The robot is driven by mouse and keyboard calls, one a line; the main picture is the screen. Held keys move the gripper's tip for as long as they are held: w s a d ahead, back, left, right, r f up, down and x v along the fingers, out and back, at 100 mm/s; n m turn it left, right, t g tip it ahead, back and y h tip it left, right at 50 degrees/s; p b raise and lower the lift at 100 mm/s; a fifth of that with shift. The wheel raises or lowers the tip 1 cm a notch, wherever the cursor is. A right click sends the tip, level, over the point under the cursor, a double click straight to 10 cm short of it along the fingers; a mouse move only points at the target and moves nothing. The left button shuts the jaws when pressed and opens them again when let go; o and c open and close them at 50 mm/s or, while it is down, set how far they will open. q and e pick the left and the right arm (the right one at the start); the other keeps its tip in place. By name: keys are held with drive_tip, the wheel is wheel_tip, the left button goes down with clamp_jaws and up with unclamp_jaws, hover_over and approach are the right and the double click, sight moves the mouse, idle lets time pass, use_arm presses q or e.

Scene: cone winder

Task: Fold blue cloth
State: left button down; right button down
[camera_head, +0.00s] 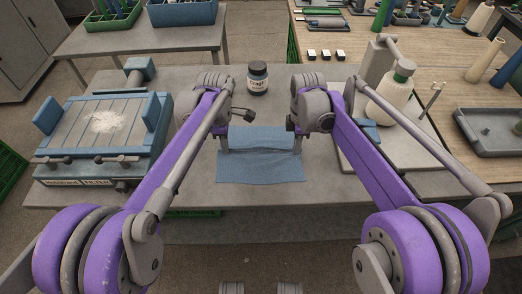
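The blue cloth (261,167) lies on the grey table in the middle, in front of me. My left gripper (226,140) is at the cloth's left side, pointing down. My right gripper (297,143) is at the cloth's right side, also pointing down. The fingers are small and partly hidden by my arms. I cannot tell whether either is open or shut, or whether cloth is between the fingers.
A dark jar (258,78) stands behind the cloth. A blue-framed machine (104,125) with white powder is on the left. A white bottle with a green cap (392,98) stands on the right, near a grey tray (492,132).

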idle(0.6)
